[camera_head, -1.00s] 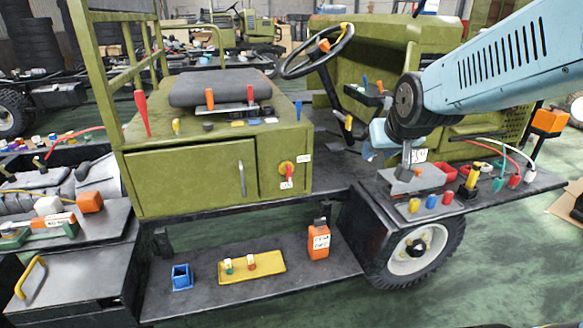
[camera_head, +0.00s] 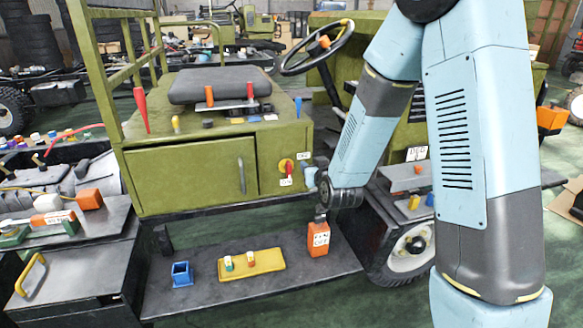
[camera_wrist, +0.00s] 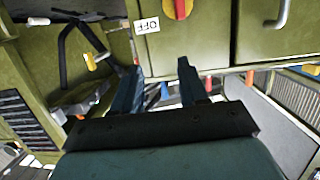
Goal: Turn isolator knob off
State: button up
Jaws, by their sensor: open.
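The isolator knob (camera_head: 288,167), a red handle on a yellow disc, is on the right of the green cabinet's front, with small white labels above and below it. In the wrist view the knob (camera_wrist: 181,8) is cut off by the top edge, and its red handle looks about upright. A white label reading OFF (camera_wrist: 147,26) appears upside down beside it. My gripper (camera_wrist: 160,78) is open and empty, its two fingers pointing towards the panel, apart from the knob. In the head view my gripper (camera_head: 312,178) is just right of the knob, partly hidden by my wrist.
A drawer handle (camera_head: 241,176) sticks out left of the knob. A wheel (camera_head: 408,250) is at the lower right.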

jog(key=t, duration=0.2)
send_near(290, 168)
jog(key=s+d, duration=0.2)
jog(key=a+y, duration=0.1)
jog(key=shift+t, duration=0.4)
jog(key=x, duration=0.9)
jog(key=f+x, duration=0.1)
jog(key=x, duration=0.3)
jog(key=shift+w+a, duration=0.1)
jog(key=shift+w, duration=0.25)
jog(key=shift+c, duration=0.4)
